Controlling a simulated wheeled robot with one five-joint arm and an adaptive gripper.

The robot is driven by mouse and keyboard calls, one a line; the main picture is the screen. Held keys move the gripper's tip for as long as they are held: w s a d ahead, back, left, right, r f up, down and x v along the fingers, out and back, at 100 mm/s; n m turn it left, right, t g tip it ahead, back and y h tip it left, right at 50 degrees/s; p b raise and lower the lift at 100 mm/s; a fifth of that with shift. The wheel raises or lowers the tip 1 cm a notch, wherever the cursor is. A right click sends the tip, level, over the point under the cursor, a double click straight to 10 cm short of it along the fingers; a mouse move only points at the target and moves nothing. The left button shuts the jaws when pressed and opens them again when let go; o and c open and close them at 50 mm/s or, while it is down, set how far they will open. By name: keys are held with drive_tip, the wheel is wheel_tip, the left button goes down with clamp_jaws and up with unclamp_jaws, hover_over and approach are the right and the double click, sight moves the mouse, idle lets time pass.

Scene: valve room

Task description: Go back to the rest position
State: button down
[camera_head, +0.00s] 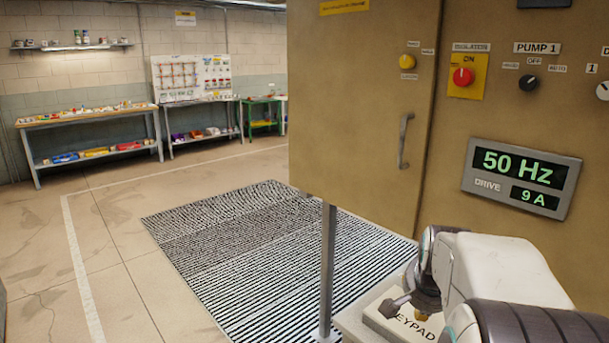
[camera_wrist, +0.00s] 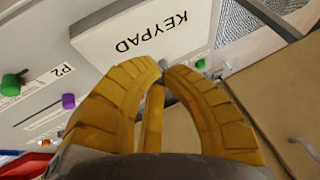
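My gripper (camera_wrist: 163,78) fills the lower middle of the wrist view. Its two yellow ribbed fingers come together at the tips. A small grey piece (camera_wrist: 165,64) shows right at the tips; I cannot tell if it is part of the gripper or something apart. In the head view my gripper (camera_head: 424,300) is small and partly hidden by my white and dark arm at the lower right. It is over or beside the white KEYPAD plate (camera_head: 384,321). The plate also shows in the wrist view (camera_wrist: 112,38), just beyond the fingertips.
A tan cabinet (camera_head: 360,120) with a handle stands close on the right. Beside it are a red isolation switch (camera_head: 463,77) and a 50 Hz display (camera_head: 521,178). A striped mat (camera_head: 235,245) lies on the floor. Workbenches (camera_head: 90,120) stand at the back left; the left floor is clear.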

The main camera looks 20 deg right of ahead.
drive_tip(key=s+a+f+n+y, duration=0.1)
drive_tip(key=s+a+n, duration=0.3)
drive_tip(key=a, duration=0.4)
drive_tip(key=s+a+n+g+y+p, duration=0.1)
drive_tip(key=s+a+n, duration=0.3)
drive_tip(key=a+n, duration=0.2)
drive_tip(key=s+a+f+n+y, duration=0.1)
drive_tip(key=s+a+n, duration=0.3)
drive_tip(key=a, duration=0.6)
drive_tip(key=shift+a+f+n+g+y, duration=0.3)
drive_tip(key=shift+f+n+y, duration=0.1)
drive_tip(key=shift+y, duration=0.2)
drive_tip(key=shift+d, duration=0.15)
